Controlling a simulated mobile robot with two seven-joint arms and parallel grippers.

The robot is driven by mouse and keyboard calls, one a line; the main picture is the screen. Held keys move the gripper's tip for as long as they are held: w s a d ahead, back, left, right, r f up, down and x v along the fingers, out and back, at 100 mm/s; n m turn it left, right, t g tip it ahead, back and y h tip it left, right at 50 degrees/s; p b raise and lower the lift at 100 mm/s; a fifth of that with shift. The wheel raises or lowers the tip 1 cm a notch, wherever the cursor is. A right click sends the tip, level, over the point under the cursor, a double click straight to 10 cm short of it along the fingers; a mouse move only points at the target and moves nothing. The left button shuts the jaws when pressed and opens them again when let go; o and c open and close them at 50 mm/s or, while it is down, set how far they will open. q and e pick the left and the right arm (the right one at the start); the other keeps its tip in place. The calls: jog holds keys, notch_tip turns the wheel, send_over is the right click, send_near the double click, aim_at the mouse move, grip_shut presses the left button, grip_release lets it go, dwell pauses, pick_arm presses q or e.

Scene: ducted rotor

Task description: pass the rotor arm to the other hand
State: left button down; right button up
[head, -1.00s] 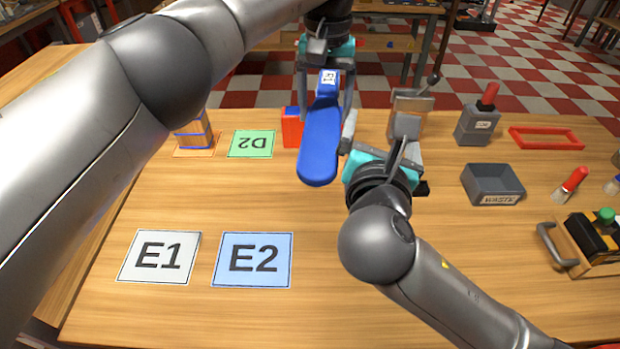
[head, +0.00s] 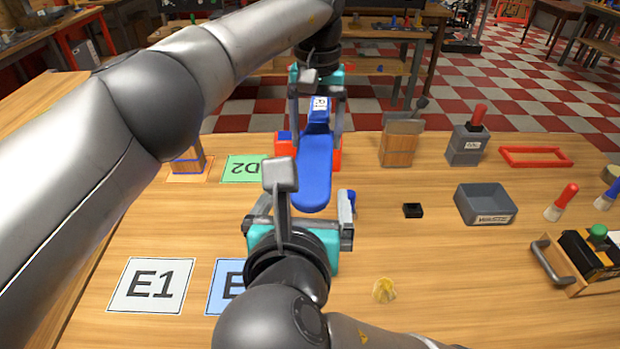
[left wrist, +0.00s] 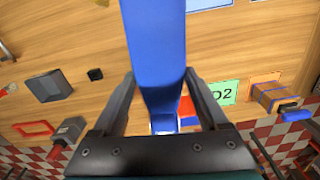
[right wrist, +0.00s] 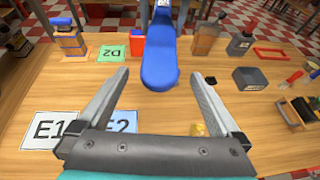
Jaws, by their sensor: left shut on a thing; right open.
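The rotor arm is a long blue paddle (head: 314,178) with a narrower labelled end at the top. My left gripper (head: 317,120) is shut on that labelled end and holds the arm above the table, its wide rounded end towards me. The blue arm also fills the middle of the left wrist view (left wrist: 157,50). My right gripper (head: 312,205) is open and empty, on the near side of the rounded end. In the right wrist view the blue arm (right wrist: 158,65) lies ahead, between and beyond the open fingers (right wrist: 160,85), apart from them.
Mats E1 (head: 152,285) and D2 (head: 243,168) lie on the table. A red and blue block (head: 285,145) stands behind the arm. A grey waste bin (head: 485,204), a small black block (head: 413,210) and a yellow piece (head: 384,290) are to the right. The right-centre table is mostly clear.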

aim_at(311, 176)
jog(key=x, duration=0.9)
jog(key=shift+r, duration=0.1)
jog(key=shift+c, duration=0.2)
jog(key=c, duration=1.5)
pick_arm(q)
grip_release()
pick_arm(e)
grip_shut()
pick_arm(q)
jog(key=shift+r, duration=0.1)
